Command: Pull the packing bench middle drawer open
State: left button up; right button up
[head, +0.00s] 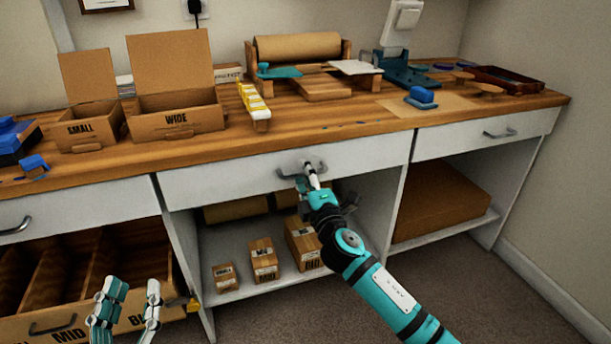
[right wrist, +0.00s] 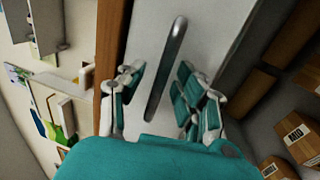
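The middle drawer (head: 230,184) of the packing bench has a white front and looks flush with its neighbours in the head view. Its grey bar handle (head: 318,167) is partly hidden by my right gripper (head: 308,180). In the right wrist view, the handle (right wrist: 167,70) lies between the two fingers of my right gripper (right wrist: 162,100), with visible space on each side. That gripper is open, and contact with the handle cannot be seen. My left gripper (head: 129,300) is open and empty at the lower left of the head view, well away from the middle drawer.
Small cartons (head: 264,260) stand on the shelf below the drawer. A divided wooden bin (head: 45,325) is at the lower left, near my left gripper. Open boxes (head: 175,125) and tools stand on the wooden benchtop (head: 350,128). A large carton (head: 440,200) sits below the right drawer (head: 485,134).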

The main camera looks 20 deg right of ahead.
grip_shut()
jog(key=shift+f, duration=0.1)
dwell(0.6)
